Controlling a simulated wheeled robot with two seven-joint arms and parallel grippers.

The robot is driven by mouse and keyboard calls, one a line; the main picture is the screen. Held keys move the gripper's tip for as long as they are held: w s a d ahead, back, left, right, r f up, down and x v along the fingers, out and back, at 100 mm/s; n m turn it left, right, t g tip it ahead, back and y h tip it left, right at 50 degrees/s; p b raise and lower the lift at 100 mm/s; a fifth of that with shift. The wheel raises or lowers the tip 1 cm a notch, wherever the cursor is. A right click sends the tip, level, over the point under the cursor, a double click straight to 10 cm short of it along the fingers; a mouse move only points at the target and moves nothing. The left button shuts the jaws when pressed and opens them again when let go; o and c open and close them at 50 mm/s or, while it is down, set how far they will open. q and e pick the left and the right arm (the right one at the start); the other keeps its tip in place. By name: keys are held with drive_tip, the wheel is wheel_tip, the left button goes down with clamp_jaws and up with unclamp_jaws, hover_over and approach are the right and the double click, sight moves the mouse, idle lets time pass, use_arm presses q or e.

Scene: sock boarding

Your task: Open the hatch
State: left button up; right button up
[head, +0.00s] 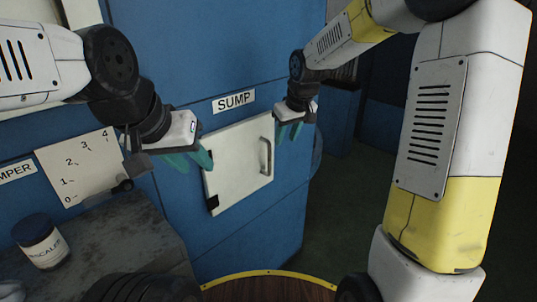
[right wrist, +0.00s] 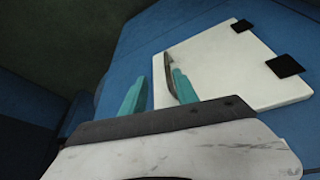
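The hatch (head: 235,170) is a white square panel on the blue cabinet, under the "SUMP" label. It looks closed. Its upright bar handle (head: 266,157) is near its right edge, and a black hinge shows at its lower left. My right gripper (head: 288,132) is open just right of the handle. In the right wrist view, its teal fingers (right wrist: 157,95) are apart, with one overlapping the view of the handle (right wrist: 171,66); contact cannot be told. The hatch (right wrist: 225,75) shows two black hinges there. My left gripper (head: 189,163) is open and empty, left of the hatch.
A grey bench (head: 120,235) with a labelled jar (head: 40,240) stands at the lower left. A panel numbered 0 to 4 (head: 80,165) is on the wall at left. A round wooden top with a yellow rim (head: 270,288) is at the bottom. Dark floor lies right of the cabinet.

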drive_tip(key=n, duration=0.1)
hover_over(270, 155)
drive_tip(key=s+d, duration=0.1)
drive_tip(key=s, duration=0.1)
wheel_tip(270, 155, down, 6)
drive_tip(key=shift+y, duration=0.4)
drive_tip(key=x, duration=0.8)
drive_tip(key=shift+d+f, duration=0.15)
drive_tip(key=shift+d, duration=0.05)
drive_tip(key=shift+g, duration=0.3)
clamp_jaws()
